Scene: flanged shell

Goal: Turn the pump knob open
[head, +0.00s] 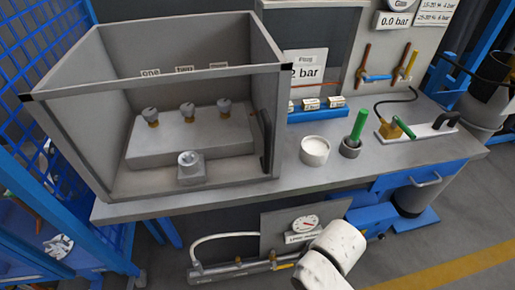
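No knob in the head view carries a readable "pump" label, so I cannot tell which one is the pump knob. Three grey knobs with brass collars stand on a grey block inside the open-front box: a left knob (150,114), a middle knob (187,110) and a right knob (224,106). Plates behind them read "one", "two" and a third partly hidden word. Valves with a red handle (365,62) and a yellow handle (411,64) are on the back panel. White rounded links of my arm show at the bottom; my gripper is not in view.
A white cup (314,151) and a green-handled tool in a grey cup (350,148) stand on the bench. Below the bench are a gauge (305,223) and a pipe (222,272) with brass fittings.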

